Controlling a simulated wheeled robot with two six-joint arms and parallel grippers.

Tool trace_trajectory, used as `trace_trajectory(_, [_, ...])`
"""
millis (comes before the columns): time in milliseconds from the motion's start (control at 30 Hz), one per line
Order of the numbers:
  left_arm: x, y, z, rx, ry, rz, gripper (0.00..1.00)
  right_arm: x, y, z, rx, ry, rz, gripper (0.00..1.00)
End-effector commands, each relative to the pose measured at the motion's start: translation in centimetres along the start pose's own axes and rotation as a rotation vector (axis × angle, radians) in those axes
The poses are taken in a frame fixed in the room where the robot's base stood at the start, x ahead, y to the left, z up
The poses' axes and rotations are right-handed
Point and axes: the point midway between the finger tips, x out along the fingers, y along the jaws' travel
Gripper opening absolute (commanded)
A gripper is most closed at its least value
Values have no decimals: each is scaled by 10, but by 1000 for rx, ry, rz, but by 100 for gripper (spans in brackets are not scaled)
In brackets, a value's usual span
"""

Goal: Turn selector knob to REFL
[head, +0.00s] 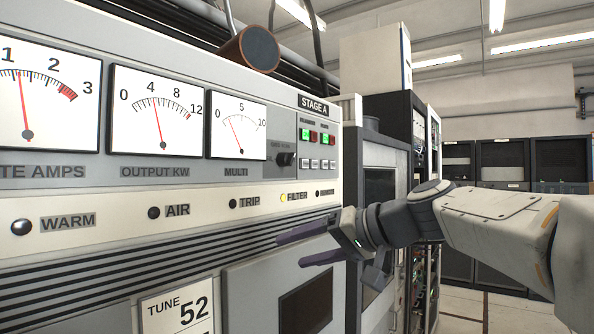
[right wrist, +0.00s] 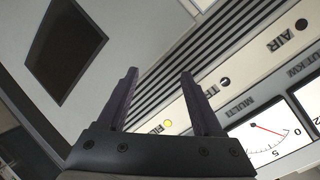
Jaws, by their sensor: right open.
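The selector knob (head: 285,159) is a small black knob on the grey Stage A panel, right of the MULTI meter (head: 238,127). Its label and pointer setting are too small to read. My right gripper (head: 305,246) comes in from the right, below and apart from the knob, in front of the cabinet's louvres. Its two dark fingers are spread and empty. In the right wrist view, the open fingers (right wrist: 158,88) point toward the louvre strips, with the MULTI meter (right wrist: 266,136) at the lower right. The knob does not show there. My left gripper is not in view.
Lit green and red buttons (head: 313,136) sit right of the knob. The FILTER lamp (head: 284,198) glows yellow below it. A dark window (head: 306,304) is in the lower door. More racks (head: 500,165) stand far behind, with open floor before them.

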Motion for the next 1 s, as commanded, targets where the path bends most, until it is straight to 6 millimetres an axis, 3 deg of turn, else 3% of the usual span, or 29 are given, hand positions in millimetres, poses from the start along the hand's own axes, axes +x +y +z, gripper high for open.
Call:
trace_trajectory(33, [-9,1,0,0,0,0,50,-23,-15,-43,-17,90,-44,68])
trace_trajectory(100, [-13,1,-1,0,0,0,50,-48,-32,-82,-49,186,-104,68])
trace_trajectory(200, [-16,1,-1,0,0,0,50,-76,-50,-117,-91,277,-161,68])
trace_trajectory(333, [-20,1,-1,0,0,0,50,-90,-62,-135,-117,328,-196,68])
trace_trajectory(467, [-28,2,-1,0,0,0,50,-79,-69,-142,-118,331,-204,68])
trace_trajectory(800, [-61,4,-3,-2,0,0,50,-21,-83,-161,-117,328,-201,68])
trace_trajectory(1000, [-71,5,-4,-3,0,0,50,-1,-85,-167,-117,330,-200,68])
